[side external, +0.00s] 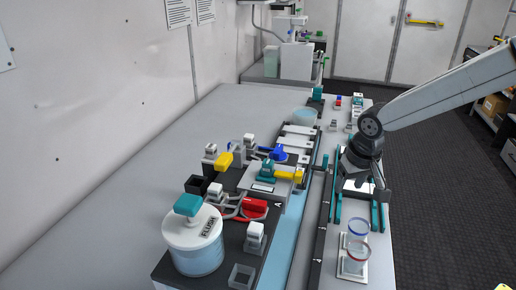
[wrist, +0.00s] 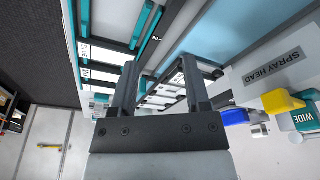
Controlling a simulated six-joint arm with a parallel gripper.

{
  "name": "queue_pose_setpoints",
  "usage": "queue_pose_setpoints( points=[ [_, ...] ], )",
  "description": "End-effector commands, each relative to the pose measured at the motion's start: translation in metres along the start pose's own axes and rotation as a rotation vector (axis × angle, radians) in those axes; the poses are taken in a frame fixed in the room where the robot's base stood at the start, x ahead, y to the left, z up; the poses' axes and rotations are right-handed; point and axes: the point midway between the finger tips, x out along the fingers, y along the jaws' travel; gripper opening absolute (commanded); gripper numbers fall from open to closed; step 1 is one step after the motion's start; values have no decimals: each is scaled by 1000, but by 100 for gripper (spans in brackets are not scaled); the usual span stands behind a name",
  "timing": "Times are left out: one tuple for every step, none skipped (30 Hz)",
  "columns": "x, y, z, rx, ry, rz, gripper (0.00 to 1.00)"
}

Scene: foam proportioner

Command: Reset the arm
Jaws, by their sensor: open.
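My gripper (side external: 362,182) hangs at the end of my arm, above the right side of the bench, over a rack with teal uprights (side external: 337,207). The wrist view shows its two dark fingers (wrist: 160,75) apart, with nothing visible between them. Beyond the fingers lie a rack of white labelled slots (wrist: 98,73) and dark rails. Whether the fingertips touch anything cannot be told. Part of the rack is hidden behind my gripper in the side view.
A white FLUSH jar (side external: 195,243) with a teal knob stands front left. Red (side external: 252,209), yellow (side external: 284,174) and blue (side external: 279,153) handles sit mid-bench. The bench's left side (side external: 125,200) is clear.

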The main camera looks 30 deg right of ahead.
Motion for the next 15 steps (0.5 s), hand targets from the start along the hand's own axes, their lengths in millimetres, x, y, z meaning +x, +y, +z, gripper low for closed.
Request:
queue_pose_setpoints(
  points=[
    [3,9,13,-21,-3,-7,61],
    [4,13,20,-36,-2,-13,61],
    [7,19,29,-55,-3,-20,61],
    [8,23,36,-70,-2,-24,61],
    [10,27,43,-84,-1,-29,61],
    [12,32,53,-103,0,-34,61],
    [14,36,60,-117,1,-37,61],
    [15,39,66,-129,3,-40,61],
    [17,43,75,-145,4,-44,61],
    [18,46,80,-156,7,-46,61],
    [19,49,86,-167,8,-48,61],
    [20,52,92,-178,10,-50,61],
    [21,54,96,-185,11,-51,61],
    [21,55,100,-193,12,-53,61],
    [22,57,104,-200,15,-54,61]
  ],
)
